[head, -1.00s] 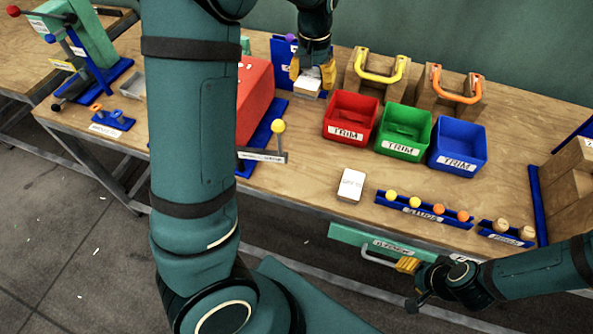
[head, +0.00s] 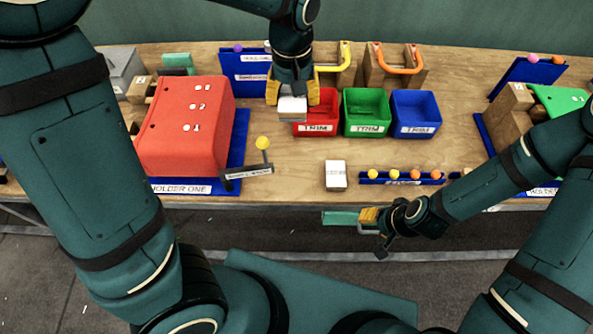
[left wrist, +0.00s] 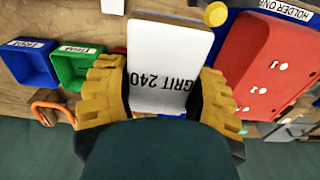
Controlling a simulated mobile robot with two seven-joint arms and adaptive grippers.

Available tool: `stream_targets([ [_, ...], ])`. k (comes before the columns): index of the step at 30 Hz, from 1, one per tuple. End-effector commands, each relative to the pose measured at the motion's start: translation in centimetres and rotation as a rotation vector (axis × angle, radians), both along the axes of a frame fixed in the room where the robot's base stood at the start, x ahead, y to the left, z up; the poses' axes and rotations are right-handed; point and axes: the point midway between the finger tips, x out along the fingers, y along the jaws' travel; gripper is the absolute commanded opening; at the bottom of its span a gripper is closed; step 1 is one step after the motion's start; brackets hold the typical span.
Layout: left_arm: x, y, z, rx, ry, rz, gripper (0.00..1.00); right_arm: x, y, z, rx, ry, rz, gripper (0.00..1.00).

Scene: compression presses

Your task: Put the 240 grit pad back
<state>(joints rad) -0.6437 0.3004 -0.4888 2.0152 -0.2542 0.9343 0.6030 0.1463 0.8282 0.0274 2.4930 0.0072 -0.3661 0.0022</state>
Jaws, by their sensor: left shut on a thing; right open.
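The 240 grit pad (head: 292,109) is a white block. It shows large in the left wrist view (left wrist: 168,60) with "GRIT 240" on its face, upside down there. My left gripper (head: 292,97) is shut on it, with a yellow finger on each side (left wrist: 165,95). It holds the pad just left of the red TRIM bin, overlapping the bin's edge in the head view. Another white block (head: 336,174) lies on the table near that edge.
Red, green (head: 366,112) and blue (head: 415,113) bins stand mid-table. A red press (head: 185,125) and a yellow-knobbed lever (head: 263,143) are to the left. A rack of coloured plugs (head: 400,178) lies near the front.

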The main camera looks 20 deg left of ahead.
Motion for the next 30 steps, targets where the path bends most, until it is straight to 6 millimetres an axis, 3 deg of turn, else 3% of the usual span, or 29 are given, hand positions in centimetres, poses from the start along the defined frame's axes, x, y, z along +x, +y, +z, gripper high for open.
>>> stream_targets([
  [2, -0.8, -1.0, 0.5, 0.002, 0.000, 0.001, 0.18, 0.0, 0.0, 0.6, 0.000, -0.001, -0.001, 0.47],
  [5, -1.1, -1.5, -0.5, 0.004, 0.000, 0.005, 0.18, 0.0, -0.1, 0.4, 0.000, -0.001, -0.001, 0.47],
  [30, -1.1, -1.3, -20.6, 0.005, 0.003, 0.006, 0.18, 0.1, 0.1, -2.9, -0.006, 0.001, -0.003, 0.47],
])
